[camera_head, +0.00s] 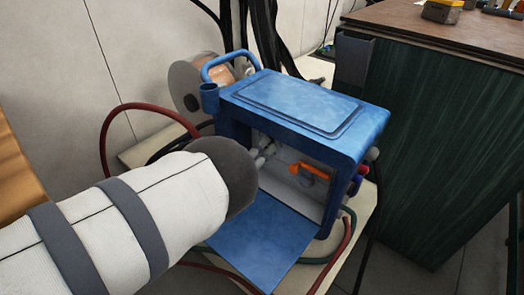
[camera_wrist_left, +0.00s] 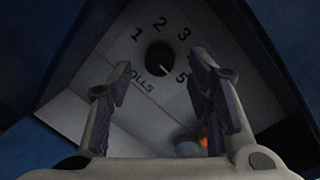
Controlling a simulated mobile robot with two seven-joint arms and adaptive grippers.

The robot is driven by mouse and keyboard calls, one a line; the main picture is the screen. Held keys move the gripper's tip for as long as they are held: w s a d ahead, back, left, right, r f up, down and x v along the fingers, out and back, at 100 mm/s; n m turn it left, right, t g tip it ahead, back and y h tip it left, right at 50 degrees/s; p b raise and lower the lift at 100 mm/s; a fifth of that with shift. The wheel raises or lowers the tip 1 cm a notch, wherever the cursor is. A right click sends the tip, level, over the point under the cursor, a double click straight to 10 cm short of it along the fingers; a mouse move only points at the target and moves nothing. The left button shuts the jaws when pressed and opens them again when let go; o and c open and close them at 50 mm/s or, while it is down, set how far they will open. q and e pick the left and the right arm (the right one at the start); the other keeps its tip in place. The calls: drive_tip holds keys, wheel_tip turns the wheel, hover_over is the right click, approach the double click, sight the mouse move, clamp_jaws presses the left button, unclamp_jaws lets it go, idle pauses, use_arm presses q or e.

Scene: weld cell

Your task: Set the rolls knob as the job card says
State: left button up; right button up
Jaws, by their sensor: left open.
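The rolls knob (camera_wrist_left: 160,57) is a round black knob on a pale panel in the left wrist view. The numbers 1, 2, 3 and 5 show around it, and the right finger covers the place between 3 and 5. A small light mark on its lower right edge seems to point toward the 5. Partly covered lettering, "OLLS", runs at its lower left. My left gripper (camera_wrist_left: 161,64) is open, its fingers on either side of the knob's line, apparently not touching it. In the head view the left gripper (camera_head: 264,157) reaches into the blue feeder box (camera_head: 300,98). No job card is readable.
An orange part (camera_head: 310,172) sits inside the box, right of the gripper. The blue door (camera_head: 265,240) hangs open in front. A red hose (camera_head: 103,150) loops at left. A dark green cabinet (camera_head: 440,140) stands close at right. The box walls leave little side room.

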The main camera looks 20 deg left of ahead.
use_arm(q)
drive_tip(key=shift+x, duration=0.9)
clamp_jaws()
